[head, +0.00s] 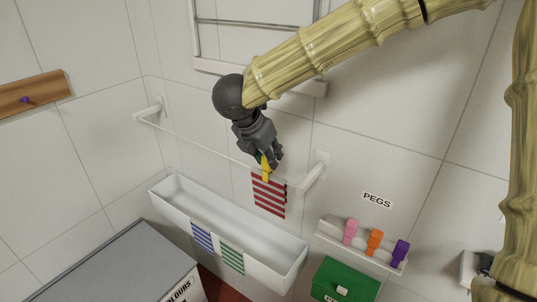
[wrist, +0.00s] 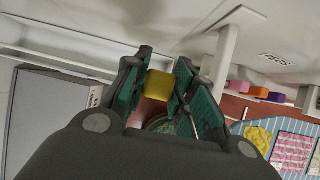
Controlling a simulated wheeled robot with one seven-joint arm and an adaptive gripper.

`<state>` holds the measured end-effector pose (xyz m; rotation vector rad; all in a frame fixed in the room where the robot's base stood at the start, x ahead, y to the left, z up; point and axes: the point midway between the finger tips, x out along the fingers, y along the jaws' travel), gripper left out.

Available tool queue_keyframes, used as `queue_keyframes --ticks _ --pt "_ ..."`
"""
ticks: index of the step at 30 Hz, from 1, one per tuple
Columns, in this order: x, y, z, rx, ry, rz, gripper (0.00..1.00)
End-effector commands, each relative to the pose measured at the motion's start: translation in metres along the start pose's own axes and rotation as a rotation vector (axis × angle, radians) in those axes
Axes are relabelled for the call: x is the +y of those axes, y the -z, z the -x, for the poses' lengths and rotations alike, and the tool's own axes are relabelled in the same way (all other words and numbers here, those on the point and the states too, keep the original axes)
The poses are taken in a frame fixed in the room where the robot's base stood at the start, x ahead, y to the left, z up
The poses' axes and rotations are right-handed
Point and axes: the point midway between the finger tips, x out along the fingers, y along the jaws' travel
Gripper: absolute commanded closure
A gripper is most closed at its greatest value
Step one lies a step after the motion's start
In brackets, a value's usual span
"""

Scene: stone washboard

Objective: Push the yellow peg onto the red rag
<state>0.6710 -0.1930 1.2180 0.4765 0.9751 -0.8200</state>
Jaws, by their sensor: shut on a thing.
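The red rag (head: 270,198), with red and white stripes, hangs from the thin line near its right end in the head view. The yellow peg (head: 266,171) is upright at the rag's top edge, in front of it in the picture. My gripper (head: 266,158) points down and is shut on the peg. In the wrist view the peg (wrist: 158,86) sits between the green-padded fingers. The fingers hide the peg's upper part, and I cannot tell how far it sits over the rag and line.
The line (head: 194,142) runs between two white wall brackets, the right one (head: 313,175) close to the rag. Below is a white trough (head: 283,262) with blue- and green-striped rags over its rim. Pink, orange and purple pegs (head: 375,241) stand on a ledge at right, above a green box (head: 343,279).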

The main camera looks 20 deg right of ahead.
Motion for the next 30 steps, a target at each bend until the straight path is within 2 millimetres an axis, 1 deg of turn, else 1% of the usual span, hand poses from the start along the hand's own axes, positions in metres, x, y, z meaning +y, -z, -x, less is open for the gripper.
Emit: queue_keyframes --ticks 30 --pt "0.0 0.006 -0.0105 0.0 0.0 0.0 0.84"
